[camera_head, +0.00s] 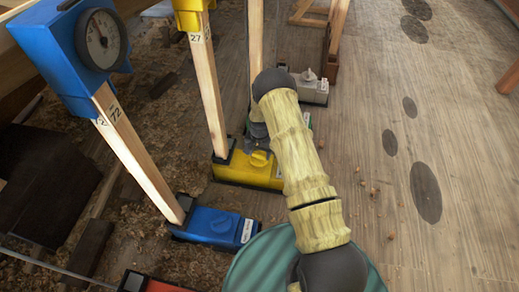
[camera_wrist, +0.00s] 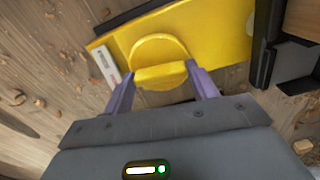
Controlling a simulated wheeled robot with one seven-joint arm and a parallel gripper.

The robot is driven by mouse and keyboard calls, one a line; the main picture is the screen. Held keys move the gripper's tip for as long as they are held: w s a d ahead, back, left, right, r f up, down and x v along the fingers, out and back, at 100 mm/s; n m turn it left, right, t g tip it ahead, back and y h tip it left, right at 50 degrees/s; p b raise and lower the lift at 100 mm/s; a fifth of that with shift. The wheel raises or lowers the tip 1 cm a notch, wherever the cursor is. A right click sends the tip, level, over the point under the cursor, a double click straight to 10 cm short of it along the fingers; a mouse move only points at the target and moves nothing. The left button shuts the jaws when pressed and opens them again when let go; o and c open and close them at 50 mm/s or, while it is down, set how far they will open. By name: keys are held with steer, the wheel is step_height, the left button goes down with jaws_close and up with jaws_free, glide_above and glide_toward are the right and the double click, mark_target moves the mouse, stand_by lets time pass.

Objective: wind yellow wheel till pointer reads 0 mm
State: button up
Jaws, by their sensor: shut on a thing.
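The yellow base (camera_head: 235,172) stands on the floor at the foot of a wooden post. Its yellow wheel (camera_head: 259,158) is on top, partly hidden by my arm. In the wrist view the wheel (camera_wrist: 158,48) is a round disc with a raised bar (camera_wrist: 160,74) across it. My gripper (camera_wrist: 160,82) is shut on this bar, one purple finger at each end. In the head view my gripper (camera_head: 257,143) is mostly hidden behind my arm. The yellow head (camera_head: 190,18) on the post is cut off by the top edge; its dial and pointer are not visible.
A blue base (camera_head: 213,226) and its post with a blue dial head (camera_head: 70,50) stand at left. A grey base (camera_head: 314,90) is behind, and a red base (camera_head: 160,287) at the bottom edge. The plank floor at right (camera_head: 440,130) is mostly clear.

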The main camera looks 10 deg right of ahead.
mark_target(259, 154)
steer(key=shift+m+p, duration=0.3)
steer(key=shift+m, duration=0.3)
steer(key=o, duration=1)
steer(key=shift+r, duration=0.1)
step_height(259, 154, up, 17)
steer(key=p, duration=0.7)
steer(key=shift+r+p, duration=0.15)
steer(key=shift+p, duration=0.15)
